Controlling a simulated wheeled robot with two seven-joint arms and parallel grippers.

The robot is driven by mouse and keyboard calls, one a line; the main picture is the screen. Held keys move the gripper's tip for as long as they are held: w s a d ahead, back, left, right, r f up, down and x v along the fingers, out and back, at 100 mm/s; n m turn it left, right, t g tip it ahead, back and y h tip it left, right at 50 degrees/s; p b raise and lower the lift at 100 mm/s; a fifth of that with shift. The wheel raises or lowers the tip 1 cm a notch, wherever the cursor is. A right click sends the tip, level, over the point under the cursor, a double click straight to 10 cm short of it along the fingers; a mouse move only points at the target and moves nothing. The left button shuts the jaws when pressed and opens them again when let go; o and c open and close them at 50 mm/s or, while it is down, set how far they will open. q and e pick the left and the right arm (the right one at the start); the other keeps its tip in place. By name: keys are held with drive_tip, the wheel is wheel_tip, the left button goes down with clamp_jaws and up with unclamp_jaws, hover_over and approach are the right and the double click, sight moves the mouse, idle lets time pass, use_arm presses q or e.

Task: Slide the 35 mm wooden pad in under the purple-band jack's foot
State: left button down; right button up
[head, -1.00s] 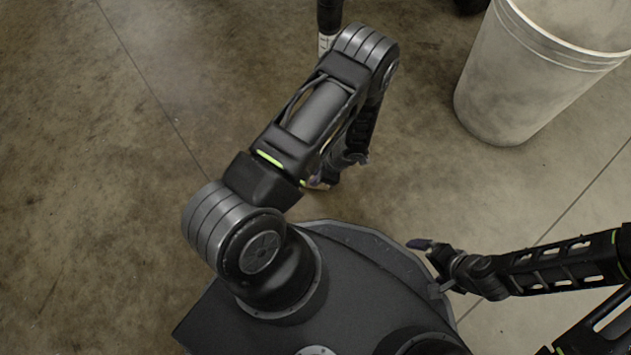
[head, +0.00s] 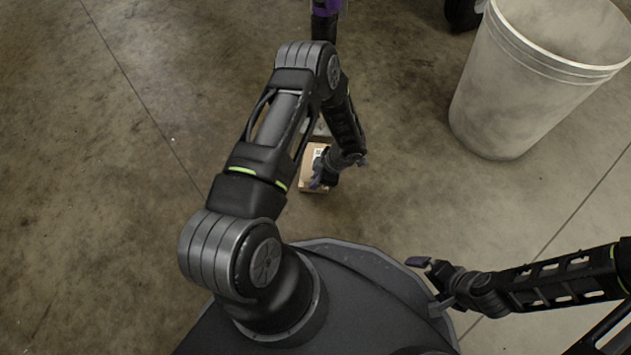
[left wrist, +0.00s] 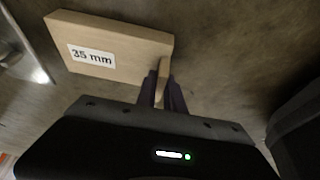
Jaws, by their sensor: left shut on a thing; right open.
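The wooden pad (left wrist: 115,36), labelled "35 mm", shows in the left wrist view with its upright tab between my left fingers (left wrist: 165,92). In the head view the pad (head: 312,178) lies low over the floor beside my left gripper (head: 322,180), partly hidden by my arm. My left gripper is shut on the pad. The purple-band jack (head: 325,8) stands at the top of the head view, its lower part mostly hidden behind my arm. A grey metal edge (left wrist: 30,42), perhaps the jack's foot, lies left of the pad in the wrist view. My right gripper (head: 428,283) is open and empty.
A large whitish bucket (head: 535,85) stands on the concrete floor at the upper right. A dark round thing (head: 462,14) is at the top edge beside it. The floor on the left is clear.

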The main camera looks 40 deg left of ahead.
use_arm(q)
drive_tip(key=c, duration=1.4)
unclamp_jaws()
drive_tip(key=shift+o, duration=0.2)
drive_tip(key=p+v, duration=0.3)
drive_tip(key=v, duration=0.4)
drive_tip(key=shift+d+r, duration=0.15)
drive_tip(key=shift+r, duration=0.2)
drive_tip(key=shift+w, duration=0.1)
drive_tip(key=p+v, duration=0.3)
drive_tip(key=v, duration=0.4)
drive_tip(key=shift+r, duration=0.4)
